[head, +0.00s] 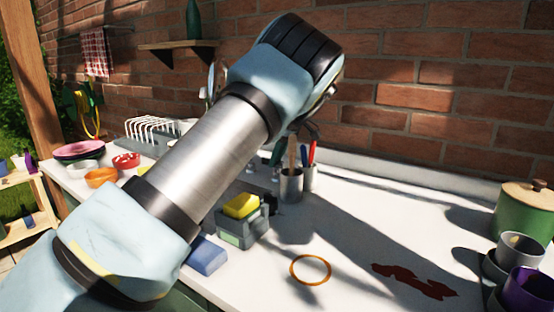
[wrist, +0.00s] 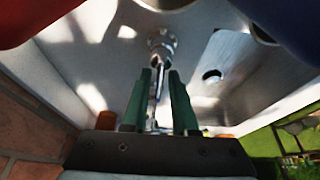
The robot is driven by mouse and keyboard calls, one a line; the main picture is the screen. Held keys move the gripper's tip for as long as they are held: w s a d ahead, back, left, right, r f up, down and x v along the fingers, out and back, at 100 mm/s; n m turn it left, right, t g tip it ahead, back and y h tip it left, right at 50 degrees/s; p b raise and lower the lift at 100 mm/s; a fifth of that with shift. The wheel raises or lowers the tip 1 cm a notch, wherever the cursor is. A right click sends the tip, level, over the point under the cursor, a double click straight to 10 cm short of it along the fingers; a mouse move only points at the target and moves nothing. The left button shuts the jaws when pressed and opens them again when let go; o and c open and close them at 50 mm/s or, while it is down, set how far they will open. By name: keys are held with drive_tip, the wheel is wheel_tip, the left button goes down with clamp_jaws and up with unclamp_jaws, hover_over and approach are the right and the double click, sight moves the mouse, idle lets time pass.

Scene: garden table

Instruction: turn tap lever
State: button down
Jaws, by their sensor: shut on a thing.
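In the wrist view my gripper (wrist: 161,75) has two green fingers closed around a thin metal piece, the tap lever (wrist: 158,86). The lever stands between the fingers, with a round metal part of the tap (wrist: 161,43) just beyond the fingertips. How far the lever is turned I cannot tell. In the head view my arm crosses the middle and hides the tap and most of my gripper.
Cups with pens (head: 291,185), a caddy with a yellow sponge (head: 241,206), a blue sponge (head: 206,256) and an orange ring (head: 310,270) are on the white counter (head: 345,235). A green pot (head: 525,215) stands right. The brick wall (head: 420,95) is close behind.

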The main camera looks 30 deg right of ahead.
drive_tip(key=shift+s+p, duration=0.15)
drive_tip(key=shift+p, duration=0.25)
drive_tip(key=n+g+y+p, duration=0.1)
drive_tip(key=n+p, duration=0.2)
drive_tip(key=shift+n+p, duration=0.3)
drive_tip(key=shift+p, duration=0.1)
drive_tip(key=shift+s+d+f+n+g+y+p, duration=0.1)
drive_tip(key=shift+n+g+y+p, duration=0.2)
drive_tip(key=shift+n+p, duration=0.7)
drive_tip(key=shift+s+f+n+g+y+p, duration=0.15)
drive_tip(key=shift+n+g+p, duration=0.35)
drive_tip(key=shift+n, duration=0.8)
drive_tip(key=c, duration=0.9)
unclamp_jaws()
drive_tip(key=shift+w+r, duration=0.1)
drive_tip(key=shift+c, duration=0.2)
